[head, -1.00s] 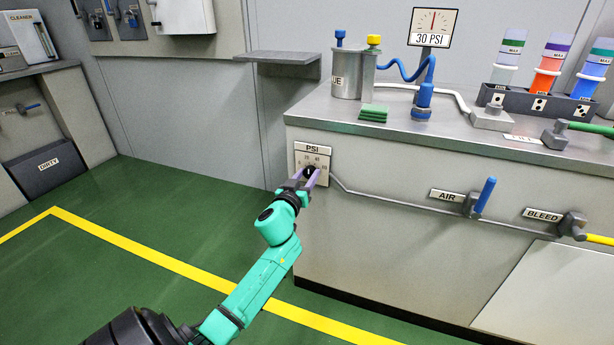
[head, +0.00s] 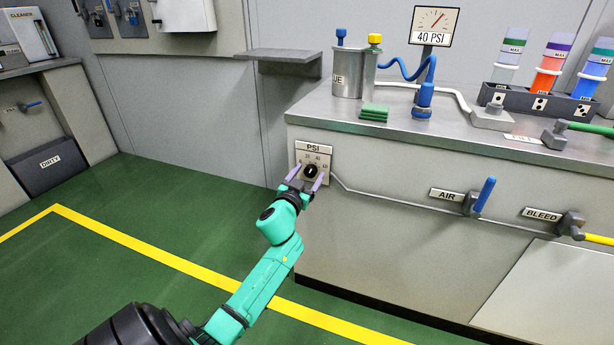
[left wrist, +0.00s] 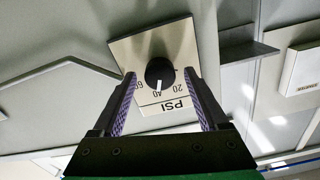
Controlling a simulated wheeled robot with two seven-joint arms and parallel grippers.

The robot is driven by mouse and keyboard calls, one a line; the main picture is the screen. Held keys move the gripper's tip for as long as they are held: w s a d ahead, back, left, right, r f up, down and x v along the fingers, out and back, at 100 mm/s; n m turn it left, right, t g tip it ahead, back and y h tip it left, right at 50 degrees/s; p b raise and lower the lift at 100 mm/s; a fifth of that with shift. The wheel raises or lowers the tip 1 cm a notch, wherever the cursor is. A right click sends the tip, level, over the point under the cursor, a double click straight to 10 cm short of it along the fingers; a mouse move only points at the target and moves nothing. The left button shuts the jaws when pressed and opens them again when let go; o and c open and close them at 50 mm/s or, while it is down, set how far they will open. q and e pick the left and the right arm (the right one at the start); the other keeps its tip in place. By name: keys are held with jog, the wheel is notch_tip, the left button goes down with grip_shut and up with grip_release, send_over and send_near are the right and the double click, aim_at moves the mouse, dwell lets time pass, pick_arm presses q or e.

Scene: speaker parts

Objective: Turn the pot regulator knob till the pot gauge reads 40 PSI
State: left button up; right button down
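The pot regulator knob (head: 310,171) is a black dial with a white pointer on a PSI plate (head: 313,147) on the front of the bench. In the left wrist view the knob (left wrist: 159,71) shows its pointer at the 40 mark. The pot gauge (head: 432,26) above the bench reads 40 PSI, its red needle tilted right. My left gripper (head: 307,178) is at the plate, its purple-padded fingers apart on either side of the knob. In the left wrist view the fingers (left wrist: 162,95) are open with gaps beside the knob. My right gripper is not in view.
The pot (head: 347,80) and a green cloth stack (head: 374,113) stand on the bench (head: 460,135). A grey shelf (head: 284,55) juts out at left. The green floor at left is clear.

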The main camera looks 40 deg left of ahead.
pick_arm(q)
jog(key=shift+s+d, duration=0.1)
jog(key=shift+s, duration=0.1)
jog(key=p+v, duration=0.2)
jog(key=v, duration=1.2)
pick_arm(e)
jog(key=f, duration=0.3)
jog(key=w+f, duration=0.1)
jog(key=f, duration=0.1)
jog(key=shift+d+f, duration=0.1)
